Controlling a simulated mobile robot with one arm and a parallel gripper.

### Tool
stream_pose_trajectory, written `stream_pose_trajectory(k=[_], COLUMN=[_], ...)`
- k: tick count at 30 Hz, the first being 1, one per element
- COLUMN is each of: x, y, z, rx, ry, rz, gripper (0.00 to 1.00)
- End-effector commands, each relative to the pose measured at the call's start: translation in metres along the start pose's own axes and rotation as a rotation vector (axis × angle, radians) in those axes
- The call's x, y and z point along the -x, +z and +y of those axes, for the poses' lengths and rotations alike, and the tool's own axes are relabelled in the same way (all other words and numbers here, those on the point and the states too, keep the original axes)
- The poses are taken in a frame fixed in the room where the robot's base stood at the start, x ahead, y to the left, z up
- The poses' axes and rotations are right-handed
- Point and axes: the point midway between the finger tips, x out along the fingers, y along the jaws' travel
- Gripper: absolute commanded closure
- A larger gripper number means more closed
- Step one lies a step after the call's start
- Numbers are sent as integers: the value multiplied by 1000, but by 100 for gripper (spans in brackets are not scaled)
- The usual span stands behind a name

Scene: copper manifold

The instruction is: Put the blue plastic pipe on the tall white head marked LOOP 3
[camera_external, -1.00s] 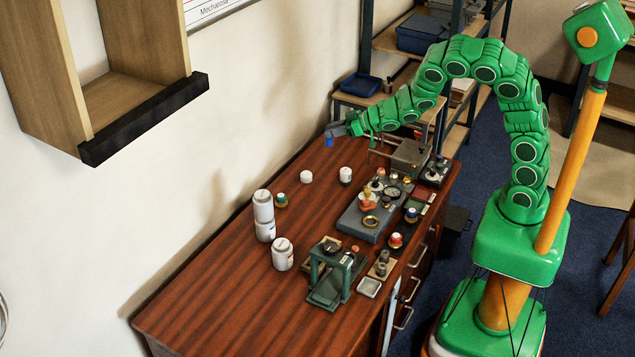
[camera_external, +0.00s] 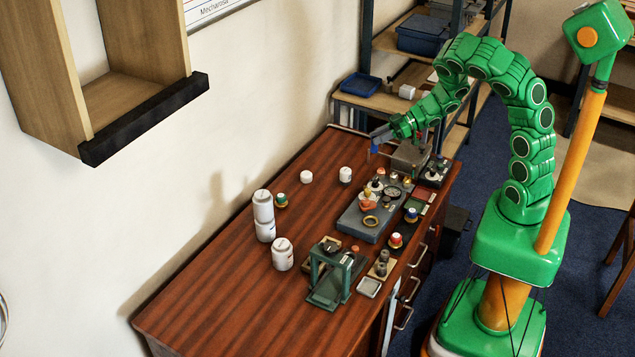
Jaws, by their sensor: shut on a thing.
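My gripper (camera_external: 378,141) is at the far end of the wooden desk, above its surface. It is shut on the small blue pipe (camera_external: 374,150), which hangs below the jaws. The pipe is partly hidden by the jaws. A grey plate (camera_external: 352,219) on the desk carries a gauge, a copper-coloured part (camera_external: 367,201) and small heads, one with a white top (camera_external: 376,184). The lettering on these parts is too small to read, so I cannot tell which is LOOP 3. My gripper is beyond the plate and apart from it.
Several white containers (camera_external: 283,253) stand along the desk's left side, two of them stacked (camera_external: 263,206). A green press (camera_external: 335,275) is at the front.

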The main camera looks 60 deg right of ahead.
Motion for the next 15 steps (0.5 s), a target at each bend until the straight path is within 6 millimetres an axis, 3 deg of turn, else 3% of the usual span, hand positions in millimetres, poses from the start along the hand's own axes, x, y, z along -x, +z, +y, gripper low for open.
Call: stream_pose_trajectory(k=[6, 15], x=[18, 11], y=[9, 13], z=[-9, -1], rx=[9, 12], ry=[-24, -25], rz=[1, -5], gripper=[100, 100])
